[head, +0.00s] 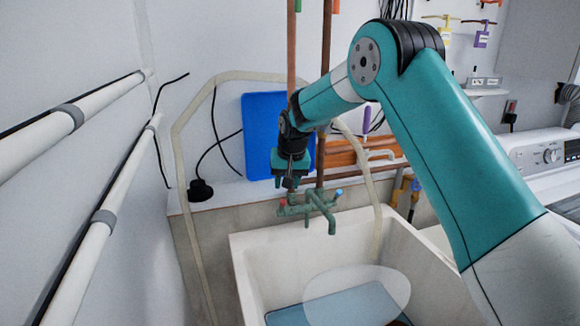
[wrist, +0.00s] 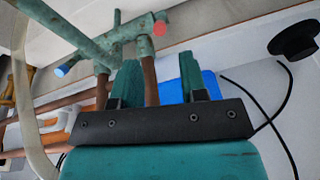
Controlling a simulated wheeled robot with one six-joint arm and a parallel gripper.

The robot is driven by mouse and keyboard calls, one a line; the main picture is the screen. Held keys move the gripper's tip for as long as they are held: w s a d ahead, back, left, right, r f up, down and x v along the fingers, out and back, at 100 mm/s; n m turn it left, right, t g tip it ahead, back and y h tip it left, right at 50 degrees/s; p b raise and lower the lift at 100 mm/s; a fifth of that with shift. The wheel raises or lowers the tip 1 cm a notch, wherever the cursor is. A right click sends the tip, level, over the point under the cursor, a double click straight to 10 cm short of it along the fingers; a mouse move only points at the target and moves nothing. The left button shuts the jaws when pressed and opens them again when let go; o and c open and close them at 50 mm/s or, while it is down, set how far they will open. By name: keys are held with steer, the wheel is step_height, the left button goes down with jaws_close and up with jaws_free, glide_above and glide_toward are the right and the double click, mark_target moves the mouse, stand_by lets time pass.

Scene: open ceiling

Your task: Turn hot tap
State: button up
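The greenish tap (head: 318,207) is mounted over the sink, with its spout pointing down. Its hot handle has a red end (head: 283,203) on the left; its cold handle has a blue end (head: 338,193) on the right. My gripper (head: 290,183) is just above the red end, pointing down. In the wrist view the tap (wrist: 118,35) lies beyond the fingertips, with the red end (wrist: 160,28) ahead of the gap between my gripper's fingers (wrist: 158,60). The fingers are apart and nothing is clamped between them. They look clear of the handle.
The white sink (head: 245,262) below holds a blue item (head: 335,308). Vertical copper pipes (head: 327,45) run close to my gripper. A blue panel (head: 257,130) leans on the wall behind. A black plunger (head: 200,190) stands on the ledge at left, and a washing machine (head: 540,153) is at right.

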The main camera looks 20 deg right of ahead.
steer(key=b+v, duration=0.1)
steer(key=v, duration=0.7)
steer(key=s+a+r+n+g+y, duration=0.1)
steer(key=s+a+r+n, duration=0.3)
steer(key=s, duration=0.6)
steer(key=s+a+f+n+y, duration=0.1)
steer(key=s+a+n, duration=0.1)
steer(key=s+a, duration=0.6)
steer(key=s+a+f+n+g+y, duration=0.1)
steer(key=s+n, duration=0.1)
steer(key=s, duration=0.8)
steer(key=s+a+f+n+g+y, duration=0.1)
steer(key=s+a+n, duration=0.1)
steer(key=s, duration=0.9)
steer(key=shift+n, duration=0.3)
